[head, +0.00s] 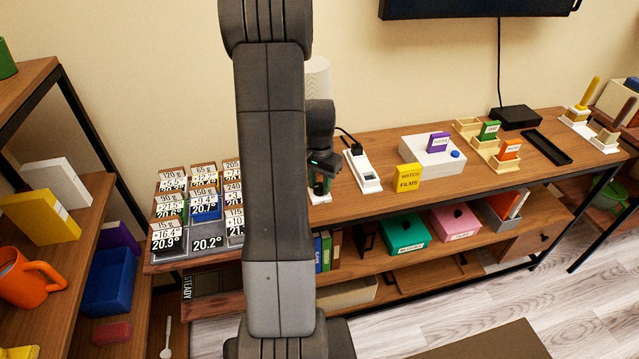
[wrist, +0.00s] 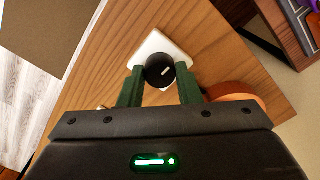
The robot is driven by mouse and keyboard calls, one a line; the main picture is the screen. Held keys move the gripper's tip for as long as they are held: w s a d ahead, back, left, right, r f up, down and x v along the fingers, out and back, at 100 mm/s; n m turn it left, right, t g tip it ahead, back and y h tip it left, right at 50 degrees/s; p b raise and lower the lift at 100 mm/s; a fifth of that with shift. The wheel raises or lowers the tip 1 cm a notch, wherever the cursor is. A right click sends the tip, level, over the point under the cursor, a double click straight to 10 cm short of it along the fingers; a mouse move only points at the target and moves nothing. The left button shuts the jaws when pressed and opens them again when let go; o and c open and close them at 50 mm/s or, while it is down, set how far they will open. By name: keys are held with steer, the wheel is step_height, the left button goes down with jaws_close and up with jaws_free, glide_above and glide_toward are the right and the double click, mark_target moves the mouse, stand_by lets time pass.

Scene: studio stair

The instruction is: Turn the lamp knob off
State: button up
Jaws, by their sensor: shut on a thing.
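The lamp knob (wrist: 158,71) is a round black knob with a white pointer mark, on a white base plate (wrist: 150,46) on the wooden table. My gripper (wrist: 159,77) has its two green fingers shut on the knob, one on each side, in the wrist view. The pointer mark slants up to the right in that view. A pale lamp shade (head: 318,80) stands behind my arm, mostly hidden.
A white power strip with a black plug (head: 362,170) lies right of my gripper. A yellow sign (head: 408,178) and a white box (head: 433,154) stand further right. Several labelled display cards (head: 205,203) fill the table's left end. An orange round thing (wrist: 238,99) is beside the right finger.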

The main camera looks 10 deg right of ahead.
mark_target(319, 186)
stand_by(0.4)
steer(key=o, duration=1)
steer(key=shift+c, duration=0.2)
steer(key=shift+r, duration=0.1)
step_height(319, 186, up, 14)
steer(key=shift+f, duration=0.25)
step_height(319, 186, down, 14)
steer(key=shift+r, duration=0.1)
steer(key=shift+r, duration=0.15)
